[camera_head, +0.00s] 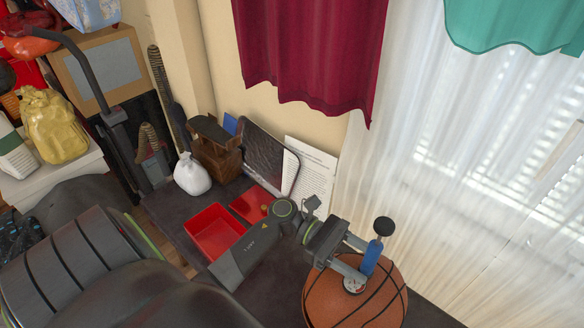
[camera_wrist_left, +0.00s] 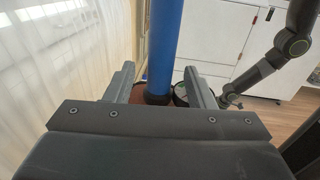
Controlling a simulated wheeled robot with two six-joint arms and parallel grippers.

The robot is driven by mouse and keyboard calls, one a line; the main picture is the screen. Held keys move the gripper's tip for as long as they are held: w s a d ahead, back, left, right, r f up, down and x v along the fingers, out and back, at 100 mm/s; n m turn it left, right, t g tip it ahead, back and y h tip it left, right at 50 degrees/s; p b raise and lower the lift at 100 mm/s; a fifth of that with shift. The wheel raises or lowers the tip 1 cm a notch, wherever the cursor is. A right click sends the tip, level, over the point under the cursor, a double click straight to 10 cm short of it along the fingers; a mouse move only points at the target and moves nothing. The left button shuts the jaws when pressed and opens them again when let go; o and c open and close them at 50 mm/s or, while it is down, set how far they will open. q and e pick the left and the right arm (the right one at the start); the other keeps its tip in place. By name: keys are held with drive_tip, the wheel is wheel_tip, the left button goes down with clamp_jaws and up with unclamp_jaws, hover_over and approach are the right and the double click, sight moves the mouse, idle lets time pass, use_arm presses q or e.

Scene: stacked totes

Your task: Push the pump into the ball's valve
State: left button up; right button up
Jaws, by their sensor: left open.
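The blue pump (camera_head: 372,258) with a black knob handle stands nearly upright, slightly tilted, over the top of the orange basketball (camera_head: 345,305) in the head view. A small round gauge (camera_head: 354,285) sits at its foot. My left gripper (camera_head: 366,262) is open, with its fingers on either side of the pump's barrel. In the left wrist view the blue barrel (camera_wrist_left: 164,45) stands between the two spread fingers, with gaps beside it. The pump's tip and the valve are hidden. My right arm (camera_wrist_left: 290,45) shows at the right there; its jaws cannot be made out.
A red open bin (camera_head: 214,234), a white bag (camera_head: 191,175), a brown wooden object (camera_head: 216,150) and a leaning printed sheet (camera_head: 312,172) are on the dark table. Sheer curtains (camera_head: 440,190) hang close behind the ball.

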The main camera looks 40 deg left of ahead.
use_arm(q)
drive_tip(key=a, duration=0.3)
drive_tip(key=a+b, duration=0.1)
drive_tip(key=a, duration=0.4)
drive_tip(key=shift+s+a+f+b, duration=0.15)
drive_tip(key=shift+s+a+b, duration=0.15)
drive_tip(key=shift+b, duration=0.1)
drive_tip(key=a+b, duration=0.1)
drive_tip(key=a, duration=0.7)
drive_tip(key=shift+s+a+r+b, duration=0.25)
drive_tip(key=shift+s+a+b, duration=0.05)
drive_tip(key=shift+a, duration=0.1)
use_arm(e)
drive_tip(key=shift+w+a+r, duration=0.15)
drive_tip(key=shift+w, duration=0.5)
drive_tip(key=shift+w+a+r, duration=0.1)
drive_tip(key=shift+w+a, duration=0.05)
drive_tip(key=shift+w, duration=0.45)
drive_tip(key=shift+w+a+r, duration=0.15)
drive_tip(key=shift+w, duration=0.5)
